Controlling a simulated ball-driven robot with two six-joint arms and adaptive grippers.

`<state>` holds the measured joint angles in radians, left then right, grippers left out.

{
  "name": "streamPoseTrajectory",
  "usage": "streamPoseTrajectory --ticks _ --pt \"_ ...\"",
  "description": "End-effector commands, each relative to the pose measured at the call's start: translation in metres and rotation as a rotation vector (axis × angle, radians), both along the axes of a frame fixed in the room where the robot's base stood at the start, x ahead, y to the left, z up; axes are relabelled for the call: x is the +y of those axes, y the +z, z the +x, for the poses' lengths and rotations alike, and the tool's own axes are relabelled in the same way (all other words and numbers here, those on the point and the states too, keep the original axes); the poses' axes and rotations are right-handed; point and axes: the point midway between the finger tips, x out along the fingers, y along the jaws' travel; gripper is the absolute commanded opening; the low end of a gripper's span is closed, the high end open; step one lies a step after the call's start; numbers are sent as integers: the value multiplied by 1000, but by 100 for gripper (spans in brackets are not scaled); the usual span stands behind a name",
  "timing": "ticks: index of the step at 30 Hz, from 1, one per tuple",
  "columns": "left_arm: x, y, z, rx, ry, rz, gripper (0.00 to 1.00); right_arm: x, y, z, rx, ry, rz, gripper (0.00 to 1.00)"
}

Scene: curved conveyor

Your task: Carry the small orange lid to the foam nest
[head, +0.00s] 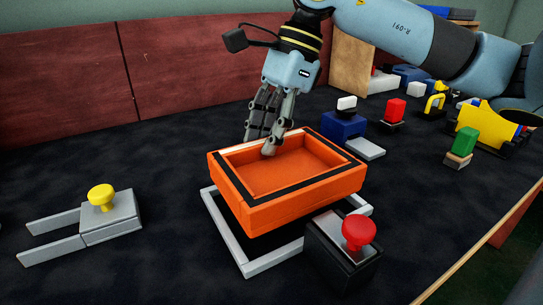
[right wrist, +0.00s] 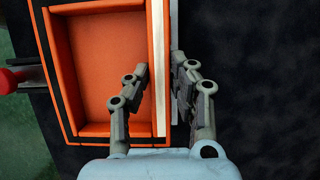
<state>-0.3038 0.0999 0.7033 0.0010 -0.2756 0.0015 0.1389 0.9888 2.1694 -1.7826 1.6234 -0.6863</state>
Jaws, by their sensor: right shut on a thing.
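The orange lid (head: 300,212) looks like a shallow open box with a black strip along its rim and a pale strip on its far wall. It is over a light grey square frame (head: 232,240) with a dark inside, and seems raised above it; the gap is hard to judge. My right gripper (head: 260,146) is shut on the lid's far wall, one finger inside and one outside. The right wrist view shows the fingers (right wrist: 160,66) on either side of the lid's wall (right wrist: 156,30). I cannot tell which thing is the foam nest. My left gripper is not in view.
A black block with a red knob (head: 358,232) stands close at the lid's front right. A grey forked piece with a yellow knob (head: 102,195) lies at left. A blue block (head: 343,128) and several small handled items stand behind right. The table between fork and frame is clear.

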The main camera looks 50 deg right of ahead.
Motion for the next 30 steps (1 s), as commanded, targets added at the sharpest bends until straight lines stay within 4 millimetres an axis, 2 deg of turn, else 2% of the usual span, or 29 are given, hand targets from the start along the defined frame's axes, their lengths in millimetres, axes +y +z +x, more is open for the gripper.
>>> streamPoseTrajectory --ticks 3,9,20,21,25,30 --pt "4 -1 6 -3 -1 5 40 0 -10 0 0 0 0 0" --pt "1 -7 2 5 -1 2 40 0 -39 0 1 -1 0 0" --pt "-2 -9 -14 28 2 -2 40 0 -44 0 -1 1 -1 0" --pt "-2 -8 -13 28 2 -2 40 0 -42 0 -2 0 -2 27" --pt "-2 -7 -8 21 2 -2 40 0 -42 0 -2 0 -2 44" --pt "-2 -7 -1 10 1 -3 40 0 -42 0 -2 0 -2 45"
